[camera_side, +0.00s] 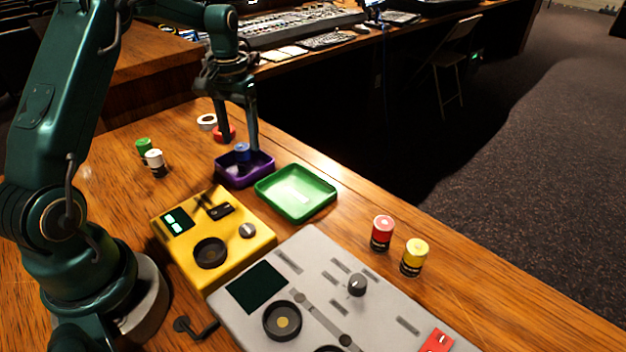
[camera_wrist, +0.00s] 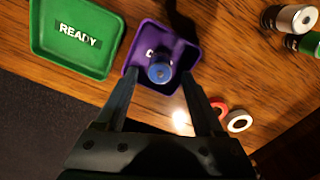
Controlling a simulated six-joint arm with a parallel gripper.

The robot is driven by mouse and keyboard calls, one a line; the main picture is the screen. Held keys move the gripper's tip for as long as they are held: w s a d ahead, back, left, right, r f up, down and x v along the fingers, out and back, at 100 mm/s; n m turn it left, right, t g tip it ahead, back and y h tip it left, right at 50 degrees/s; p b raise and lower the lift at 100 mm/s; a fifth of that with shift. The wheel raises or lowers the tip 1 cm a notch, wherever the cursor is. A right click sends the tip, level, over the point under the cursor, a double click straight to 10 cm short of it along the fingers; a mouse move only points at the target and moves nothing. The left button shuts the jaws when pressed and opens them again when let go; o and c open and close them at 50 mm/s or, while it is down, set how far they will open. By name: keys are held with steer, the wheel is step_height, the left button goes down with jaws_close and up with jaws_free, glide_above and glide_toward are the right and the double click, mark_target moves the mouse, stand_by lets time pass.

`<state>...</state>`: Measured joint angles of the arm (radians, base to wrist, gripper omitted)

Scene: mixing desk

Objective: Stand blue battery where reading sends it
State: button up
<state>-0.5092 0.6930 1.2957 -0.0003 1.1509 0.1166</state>
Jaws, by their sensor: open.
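The blue battery (camera_side: 242,153) stands in the purple tray (camera_side: 232,184). The wrist view shows the battery (camera_wrist: 159,73) from above, covering part of the tray's label, of which a leading "C" shows. My gripper (camera_side: 238,142) is open, its fingers pointing down at the purple tray. In the wrist view the fingers (camera_wrist: 160,84) lie on either side of the battery, with gaps between. The green tray (camera_side: 296,219) is empty and reads "READY" in the wrist view. The yellow tester (camera_side: 228,262) has a lit green display (camera_side: 178,220), too small to read surely.
A green battery (camera_side: 144,147) and a white battery (camera_side: 156,163) stand at the left. Red (camera_side: 382,233) and yellow (camera_side: 414,257) batteries stand at the right. Red (camera_side: 228,134) and white (camera_side: 207,121) rings lie behind the purple tray. A grey console (camera_side: 330,290) fills the front.

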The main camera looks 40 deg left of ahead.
mark_target(242, 146)
step_height(242, 146, up, 9)
steer(key=s+d+r+m+t, duration=0.25)
steer(key=s+d+r, duration=0.3)
steer(key=d, duration=0.45)
steer(key=s+d+f+m+t, duration=0.2)
steer(key=s+d+f, duration=0.3)
steer(key=s, duration=0.6)
steer(key=d+t, duration=0.1)
steer(key=d, duration=0.1)
steer(key=shift+d, duration=0.3)
